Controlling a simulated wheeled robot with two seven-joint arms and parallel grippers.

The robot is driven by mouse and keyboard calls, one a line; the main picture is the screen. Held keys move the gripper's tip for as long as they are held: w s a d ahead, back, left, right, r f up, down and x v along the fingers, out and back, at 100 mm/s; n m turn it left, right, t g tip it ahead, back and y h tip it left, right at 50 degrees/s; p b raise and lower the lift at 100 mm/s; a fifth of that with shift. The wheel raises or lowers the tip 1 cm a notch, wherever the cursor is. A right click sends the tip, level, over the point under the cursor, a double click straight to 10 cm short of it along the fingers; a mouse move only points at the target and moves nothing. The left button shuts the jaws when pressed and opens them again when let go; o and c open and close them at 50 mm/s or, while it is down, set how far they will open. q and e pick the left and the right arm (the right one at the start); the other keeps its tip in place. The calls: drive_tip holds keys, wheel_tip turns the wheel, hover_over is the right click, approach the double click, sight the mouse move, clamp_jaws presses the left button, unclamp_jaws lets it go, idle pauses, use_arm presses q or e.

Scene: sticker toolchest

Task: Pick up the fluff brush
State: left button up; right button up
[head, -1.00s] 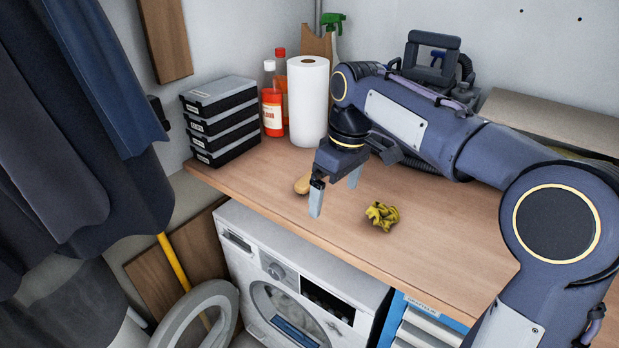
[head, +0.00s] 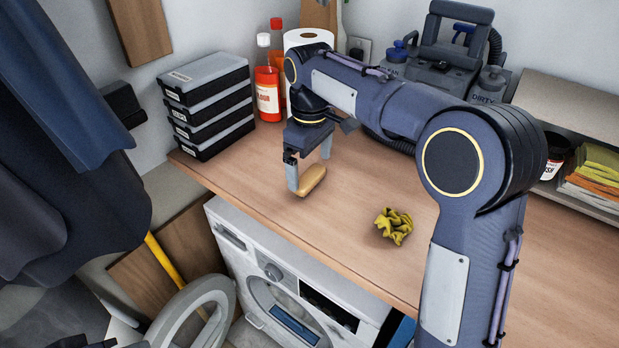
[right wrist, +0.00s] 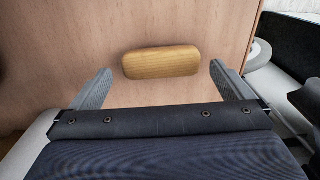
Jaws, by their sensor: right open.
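The fluff brush (head: 311,180) shows as a small wooden block with rounded ends, lying on the wooden worktop. In the right wrist view the brush (right wrist: 162,63) lies crosswise just beyond the fingertips, between their lines. My right gripper (head: 309,168) is open and above the brush, one finger on either side in the head view. In the right wrist view my right gripper (right wrist: 162,80) is empty, and I cannot tell whether it touches the brush. My left gripper is not in view.
A crumpled yellow cloth (head: 394,226) lies right of the brush. Stacked black cases (head: 207,104), a red bottle (head: 267,85) and a paper towel roll (head: 305,38) stand behind. A washing machine (head: 290,290) is below the worktop's front edge. The front middle of the worktop is clear.

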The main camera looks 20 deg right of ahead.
drive_tip(key=shift+f, duration=1.35)
drive_tip(key=c, duration=0.8)
drive_tip(key=shift+r, duration=0.1)
drive_tip(key=shift+a+r, duration=0.1)
drive_tip(key=shift+r, duration=0.4)
wheel_tip(320, 180, up, 2)
drive_tip(key=shift+s+r, duration=0.1)
drive_tip(key=shift+r, duration=0.15)
drive_tip(key=s+a+r, duration=0.1)
drive_tip(key=s+r, duration=0.2)
drive_tip(key=s, duration=0.1)
drive_tip(key=s+a+r+b, duration=0.1)
drive_tip(key=s+a+r, duration=0.1)
drive_tip(key=s+r, duration=0.1)
drive_tip(key=s+a+r+b, duration=0.1)
drive_tip(key=s+a+r, duration=0.1)
drive_tip(key=s, duration=0.3)
drive_tip(key=shift+s+a+r, duration=0.15)
drive_tip(key=shift+s+r, duration=0.25)
drive_tip(key=shift+r, duration=0.3)
